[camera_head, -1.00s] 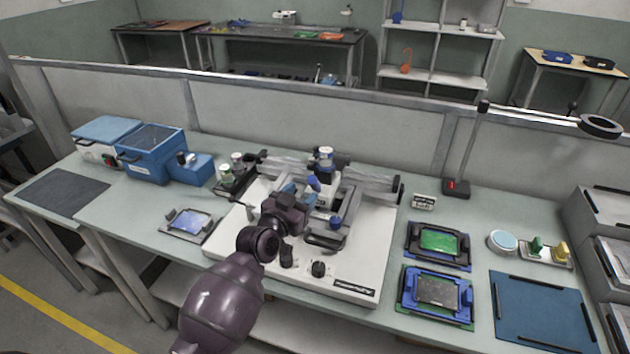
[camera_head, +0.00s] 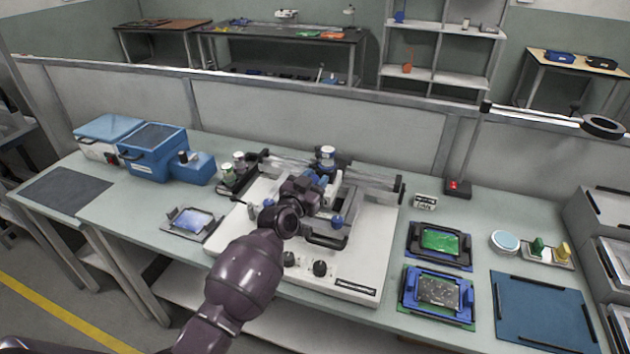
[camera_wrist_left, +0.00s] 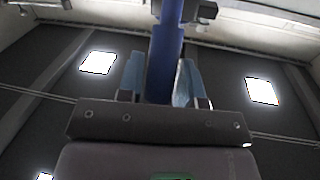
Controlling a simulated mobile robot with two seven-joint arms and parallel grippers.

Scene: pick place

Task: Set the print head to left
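The print head is on the white stencil printer (camera_head: 365,255) at the middle of the bench. It has a white-topped cylinder (camera_head: 327,152) and blue parts, and my gripper hides some of it. My left gripper (camera_head: 322,186) is at the front of the print head, its arm coming up from the lower left. In the left wrist view a dark blue upright post (camera_wrist_left: 165,55) stands between my light-blue fingers, close to both. Whether they are clamped on it I cannot tell. A blue knob (camera_head: 337,221) sits to the right of the gripper. My right gripper is out of view.
A rail (camera_head: 375,180) runs behind the print head. Jars (camera_head: 239,162) stand left of the printer and a tray with a blue plate (camera_head: 192,222) lies front left. Green-board (camera_head: 438,241) and grey-board (camera_head: 438,291) fixtures lie right. A lamp base (camera_head: 457,188) stands back right.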

